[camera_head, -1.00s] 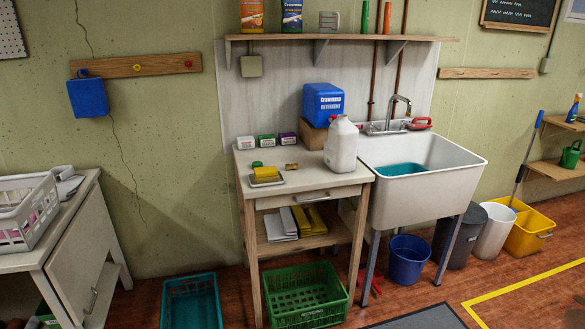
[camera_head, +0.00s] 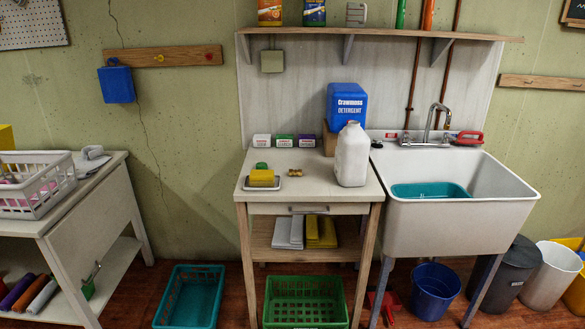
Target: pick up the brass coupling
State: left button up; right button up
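The brass coupling (camera_head: 295,172) is a small brass-coloured piece lying on the top of the small wooden table (camera_head: 325,193). It sits right of the tray with the yellow sponge (camera_head: 262,178) and left of the white jug (camera_head: 352,155), apart from both. Neither of my grippers is in view.
Small boxes (camera_head: 284,140) stand along the table's back, beside a blue detergent container (camera_head: 346,106). A sink (camera_head: 465,220) adjoins on the right. A teal crate (camera_head: 190,295) and green crate (camera_head: 305,300) are on the floor. A bench with a white basket (camera_head: 38,190) is at left.

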aim_at(291, 172)
jog(key=i+l+u, duration=0.15)
jog(key=l, duration=0.2)
jog(key=i+l+u, duration=0.15)
jog(key=l, duration=0.2)
jog(key=i+l+u, duration=0.15)
jog(key=l, duration=0.25)
jog(key=i+l+u, duration=0.15)
jog(key=l, duration=0.25)
jog(key=i+l+u, duration=0.15)
jog(key=l, duration=0.25)
jog(key=l+u, duration=0.15)
jog(key=l, duration=0.25)
jog(key=l+u, duration=0.5)
jog(key=l, duration=1.65)
